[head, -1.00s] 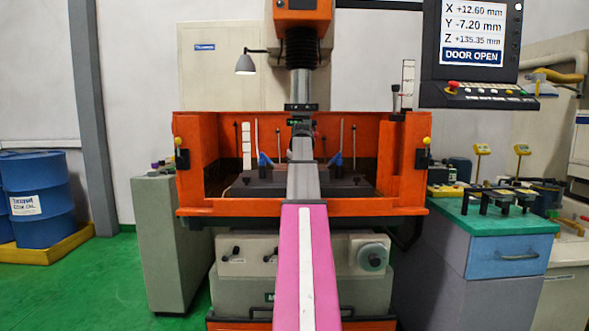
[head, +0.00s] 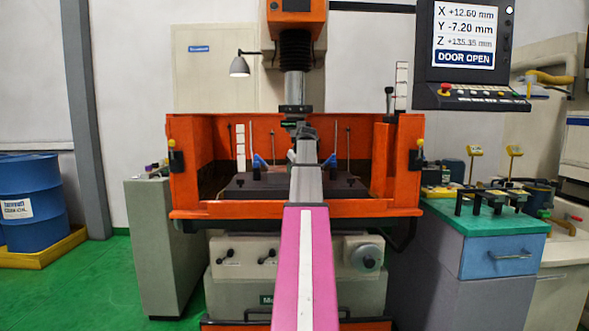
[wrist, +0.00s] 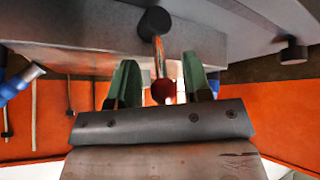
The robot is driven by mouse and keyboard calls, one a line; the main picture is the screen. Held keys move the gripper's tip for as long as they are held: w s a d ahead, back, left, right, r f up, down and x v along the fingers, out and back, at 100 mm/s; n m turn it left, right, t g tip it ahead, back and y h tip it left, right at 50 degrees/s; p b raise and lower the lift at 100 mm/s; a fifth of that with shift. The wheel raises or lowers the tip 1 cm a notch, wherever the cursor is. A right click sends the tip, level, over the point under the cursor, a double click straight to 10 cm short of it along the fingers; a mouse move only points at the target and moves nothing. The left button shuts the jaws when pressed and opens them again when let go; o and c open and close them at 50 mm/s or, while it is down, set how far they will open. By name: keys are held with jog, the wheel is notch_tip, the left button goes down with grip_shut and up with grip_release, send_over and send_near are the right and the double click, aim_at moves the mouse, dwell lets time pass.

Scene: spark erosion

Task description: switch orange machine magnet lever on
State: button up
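The magnet lever (wrist: 159,52) shows in the wrist view as a thin rod from a dark round hub (wrist: 155,21) on the side of a grey block (wrist: 105,28). A red ball knob (wrist: 162,91) is at its end. My gripper (wrist: 161,80) has its two green fingers apart, one on each side of the knob, with visible gaps. I cannot tell the knob's exact depth between them. In the head view my arm reaches into the open orange machine (head: 295,213) and hides the lever and my gripper. The grey magnet block (head: 240,186) partly shows there.
Blue nozzles (head: 258,160) stand in the tank, and one shows at left in the wrist view (wrist: 20,80). The machine head (head: 294,90) hangs above. The control screen (head: 465,40) reads DOOR OPEN. A green-topped cabinet (head: 490,218) is at right.

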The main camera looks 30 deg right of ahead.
jog(key=shift+w, duration=0.1)
jog(key=shift+s+r, duration=0.25)
jog(key=shift+r, duration=0.25)
jog(key=v, duration=0.9)
jog(key=shift+s+r, duration=0.3)
jog(key=shift+s, duration=0.05)
